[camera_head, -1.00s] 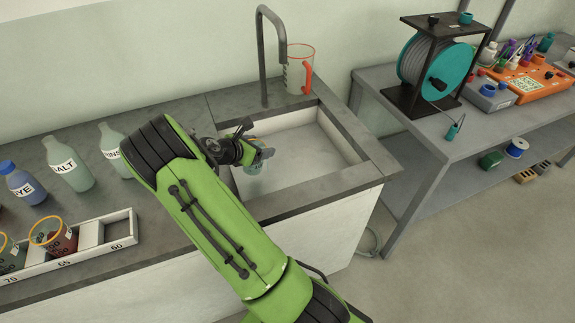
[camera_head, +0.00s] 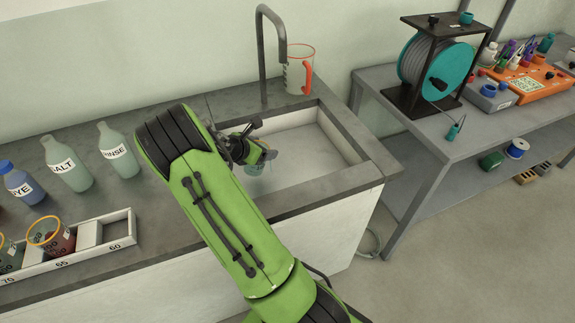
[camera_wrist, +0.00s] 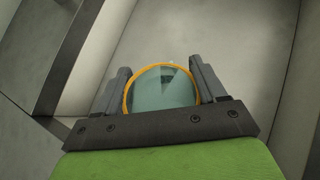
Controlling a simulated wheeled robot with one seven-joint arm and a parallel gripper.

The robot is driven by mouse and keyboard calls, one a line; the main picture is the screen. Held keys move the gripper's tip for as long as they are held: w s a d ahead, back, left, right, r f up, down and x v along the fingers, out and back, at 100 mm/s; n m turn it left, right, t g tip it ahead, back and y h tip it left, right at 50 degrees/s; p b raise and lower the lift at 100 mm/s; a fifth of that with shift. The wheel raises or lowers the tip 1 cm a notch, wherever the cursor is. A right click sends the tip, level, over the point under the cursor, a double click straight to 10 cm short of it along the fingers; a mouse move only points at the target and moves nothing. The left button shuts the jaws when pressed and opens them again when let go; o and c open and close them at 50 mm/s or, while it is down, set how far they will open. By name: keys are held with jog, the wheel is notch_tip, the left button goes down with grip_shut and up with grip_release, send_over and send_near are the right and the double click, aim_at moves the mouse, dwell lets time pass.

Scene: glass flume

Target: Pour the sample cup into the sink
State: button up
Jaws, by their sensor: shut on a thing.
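The sample cup (camera_wrist: 160,88) shows in the wrist view as a clear greenish cup with an orange rim. My gripper (camera_wrist: 161,82) is shut on it, with one finger on each side. In the head view my gripper (camera_head: 262,156) is over the left part of the sink (camera_head: 305,150), and only a bit of the cup (camera_head: 256,169) shows beneath it. The cup looks close to upright, but its exact tilt is hard to tell. How much liquid it holds cannot be told.
A dark faucet (camera_head: 263,60) rises behind the sink, with a jug (camera_head: 299,70) beside it. A rack (camera_head: 122,229) with cups and bottles such as the rinse bottle (camera_head: 118,152) stand on the left counter. A bench (camera_head: 440,150) with a reel stands at the right.

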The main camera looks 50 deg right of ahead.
jog(key=shift+s+d+f+y, duration=0.15)
jog(key=shift+d+f+y, duration=0.1)
jog(key=shift+y, duration=0.05)
jog(key=shift+s+d+f+m+t+y, duration=0.2)
jog(key=shift+s+d+m+t+y, duration=0.1)
jog(key=shift+d+y, duration=0.45)
jog(key=shift+s+d+f+m+t+y, duration=0.2)
jog(key=shift+s+d+t+y, duration=0.1)
jog(key=shift+d+y, duration=0.4)
dwell(1.8)
jog(key=shift+s+d+f+y+p, duration=0.15)
jog(key=shift+y+p, duration=0.1)
jog(key=shift+y, duration=0.2)
jog(key=shift+w+d+f+y+p, duration=0.1)
jog(key=shift+f+y+p, duration=0.1)
jog(key=shift+y, duration=0.2)
dwell(0.7)
jog(key=shift+s+f+m+t+y+p, duration=0.1)
jog(key=shift+f+m+t+y+p, duration=0.1)
jog(key=shift+f+t+y+p, duration=0.3)
jog(key=shift+f+m+t+y+p, duration=0.2)
jog(key=shift+t+y+p, duration=0.1)
jog(key=shift+y+p, duration=0.4)
dwell(1.7)
